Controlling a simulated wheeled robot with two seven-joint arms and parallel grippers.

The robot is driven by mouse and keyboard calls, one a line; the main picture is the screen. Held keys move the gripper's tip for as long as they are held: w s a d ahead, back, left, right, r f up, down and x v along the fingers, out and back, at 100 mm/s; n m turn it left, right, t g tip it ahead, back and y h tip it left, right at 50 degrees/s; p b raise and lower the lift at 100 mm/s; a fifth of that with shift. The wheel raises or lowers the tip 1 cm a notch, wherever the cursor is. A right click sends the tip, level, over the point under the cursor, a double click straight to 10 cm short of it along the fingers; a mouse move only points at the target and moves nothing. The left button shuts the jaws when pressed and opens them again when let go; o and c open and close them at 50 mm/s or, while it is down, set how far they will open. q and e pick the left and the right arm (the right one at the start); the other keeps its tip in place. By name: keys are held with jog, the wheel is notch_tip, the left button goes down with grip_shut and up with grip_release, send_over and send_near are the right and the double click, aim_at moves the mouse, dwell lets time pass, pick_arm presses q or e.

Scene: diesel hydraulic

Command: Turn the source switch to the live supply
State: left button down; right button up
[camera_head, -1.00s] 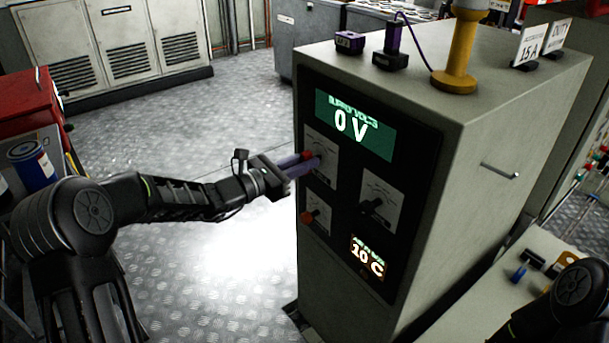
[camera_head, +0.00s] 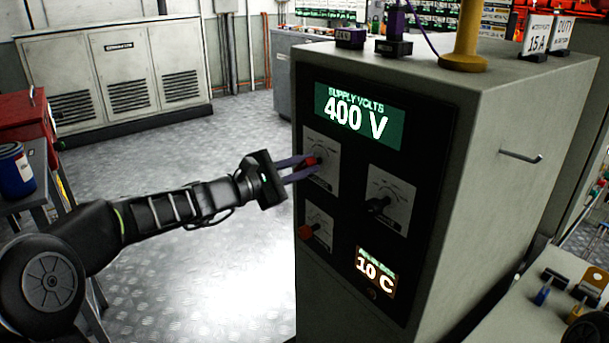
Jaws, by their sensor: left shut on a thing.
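The grey control cabinet (camera_head: 510,215) stands right of centre, with a black front panel. Its supply volts display (camera_head: 358,115) reads 400 V. Below the display, at the panel's upper left, is a switch with a red knob (camera_head: 311,161) on a white dial plate (camera_head: 322,147). My left gripper (camera_head: 304,168) reaches in from the left and is shut on this red knob, its purple fingers on either side. The fingers hide part of the knob and plate.
A black knob (camera_head: 378,205) sits on a plate to the right, and another red knob (camera_head: 305,232) sits below. A lower display (camera_head: 375,270) reads 10 C. A yellow post (camera_head: 466,40) stands on the cabinet top. Floor left of the cabinet is clear.

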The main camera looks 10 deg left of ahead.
dwell(0.4)
pick_arm(q)
jog(key=c, duration=1.4)
grip_release()
jog(key=shift+o, duration=0.2)
jog(key=shift+s+a, duration=0.1)
jog(key=v, duration=0.7)
jog(key=shift+s, duration=0.25)
jog(key=shift+a, duration=0.2)
